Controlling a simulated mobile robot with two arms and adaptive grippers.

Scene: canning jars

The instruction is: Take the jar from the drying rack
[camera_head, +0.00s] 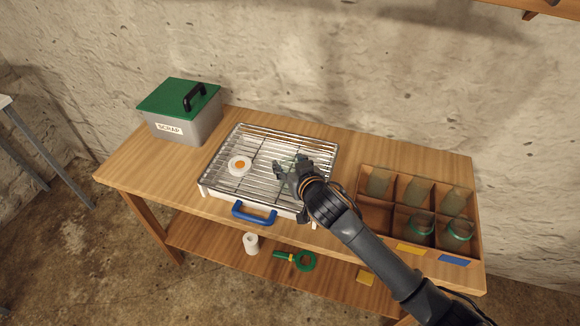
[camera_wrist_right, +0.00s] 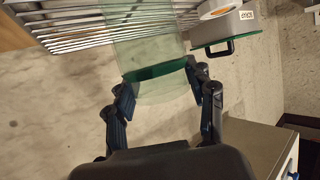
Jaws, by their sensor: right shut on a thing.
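The drying rack (camera_head: 222,150) is a wire grid on a white tray with a blue front handle, standing on the wooden bench. My right gripper (camera_head: 284,170) is over the right part of the rack. In the right wrist view my right gripper (camera_wrist_right: 158,80) is shut on a clear green glass jar (camera_wrist_right: 150,55), with a finger at each side. In the head view the jar is mostly hidden by the gripper; only a faint greenish part shows. The rack's bars (camera_wrist_right: 75,35) show close to the jar in the wrist view; I cannot tell whether they touch. My left gripper is not in view.
A round white item with an orange centre (camera_head: 239,166) lies on the rack's left. A grey scrap box with a green lid (camera_head: 180,115) stands at left. A divided wooden crate (camera_head: 365,218) with several green jars stands at right. The lower shelf holds small items.

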